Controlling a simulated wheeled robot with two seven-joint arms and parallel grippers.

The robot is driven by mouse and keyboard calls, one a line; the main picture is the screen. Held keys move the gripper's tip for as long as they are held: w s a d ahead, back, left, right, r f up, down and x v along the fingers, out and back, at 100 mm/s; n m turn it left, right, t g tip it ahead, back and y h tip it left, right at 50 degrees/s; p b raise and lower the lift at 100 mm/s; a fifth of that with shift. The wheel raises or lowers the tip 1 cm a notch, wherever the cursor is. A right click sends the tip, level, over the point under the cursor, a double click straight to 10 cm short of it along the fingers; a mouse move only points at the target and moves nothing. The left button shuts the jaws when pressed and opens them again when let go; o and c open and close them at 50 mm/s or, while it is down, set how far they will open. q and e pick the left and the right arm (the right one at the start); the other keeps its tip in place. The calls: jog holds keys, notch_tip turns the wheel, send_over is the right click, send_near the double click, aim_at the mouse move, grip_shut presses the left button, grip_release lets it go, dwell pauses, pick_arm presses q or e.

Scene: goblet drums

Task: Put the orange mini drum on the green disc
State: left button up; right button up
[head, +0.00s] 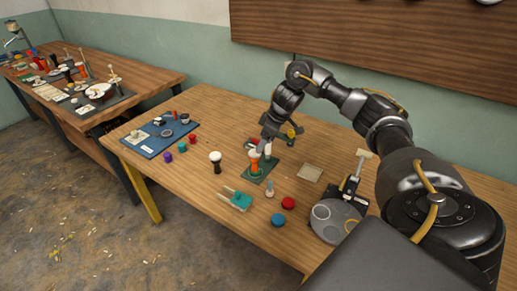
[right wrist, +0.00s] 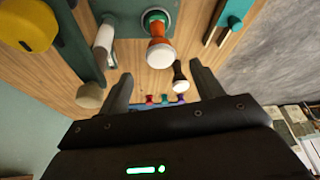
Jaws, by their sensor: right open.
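The orange mini drum (head: 254,163) stands upright on the dark green board, with a pale head on top. A green disc (head: 254,173) shows as a rim around its foot. In the right wrist view the orange drum (right wrist: 158,32) has its foot over the green disc (right wrist: 153,14), and the drum seems to rest on it. My right gripper (head: 266,149) is close by the drum. In the right wrist view its two fingers (right wrist: 163,88) are wide apart with nothing gripped between them. My left gripper is not in view.
A pale post (right wrist: 105,40) stands beside the drum on the board. A black drum with a white head (head: 215,157) stands to the left. A blue tray (head: 157,140) lies far left.

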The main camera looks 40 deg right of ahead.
jog(key=v, duration=0.4)
jog(key=shift+s+r+p, duration=0.1)
jog(key=shift+r+p, duration=0.15)
jog(key=shift+p, duration=0.15)
